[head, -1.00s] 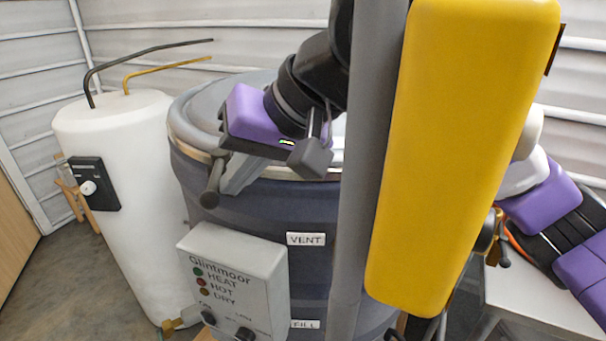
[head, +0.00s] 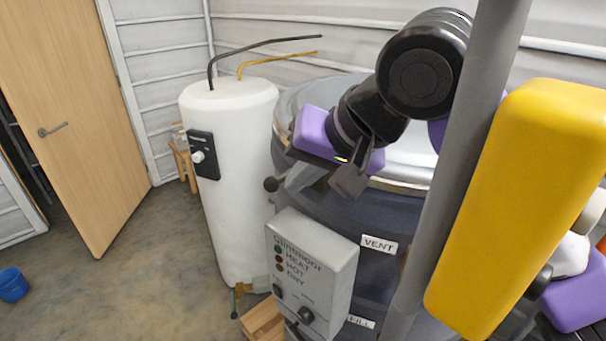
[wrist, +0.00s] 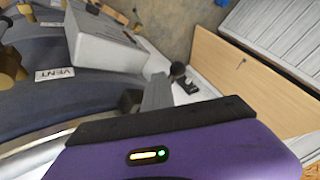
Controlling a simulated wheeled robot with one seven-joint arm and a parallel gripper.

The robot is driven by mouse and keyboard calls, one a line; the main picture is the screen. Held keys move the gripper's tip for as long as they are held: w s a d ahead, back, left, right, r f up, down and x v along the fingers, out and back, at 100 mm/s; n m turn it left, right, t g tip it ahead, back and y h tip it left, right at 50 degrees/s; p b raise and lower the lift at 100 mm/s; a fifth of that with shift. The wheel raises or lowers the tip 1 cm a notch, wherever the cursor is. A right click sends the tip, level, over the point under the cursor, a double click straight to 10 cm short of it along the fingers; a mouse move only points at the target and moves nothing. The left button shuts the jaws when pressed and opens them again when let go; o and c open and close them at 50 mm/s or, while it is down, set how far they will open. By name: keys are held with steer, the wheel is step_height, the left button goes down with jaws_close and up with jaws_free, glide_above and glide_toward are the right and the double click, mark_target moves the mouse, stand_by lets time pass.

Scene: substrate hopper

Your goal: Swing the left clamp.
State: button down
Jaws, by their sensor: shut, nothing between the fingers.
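The left clamp (head: 270,184) shows as a dark round knob on a short lever at the left rim of the dark drum. In the wrist view its dark knob (wrist: 178,70) stands just beyond my gripper's edge. My gripper (head: 348,184), with a purple body and dark grey fingers, is shut and empty over the drum's front left rim, to the right of the knob. Part of the clamp's lever is hidden behind the gripper body, and I cannot tell whether they touch.
A white tank (head: 235,190) with two bent pipes stands close left of the drum (head: 385,215). A grey control box (head: 312,265) is on the drum's front. A wooden door (head: 75,110) and blue bucket (head: 12,285) are far left. Open floor lies between.

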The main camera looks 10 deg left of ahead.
steer(key=shift+a+r, duration=0.1)
steer(key=shift+a, duration=0.15)
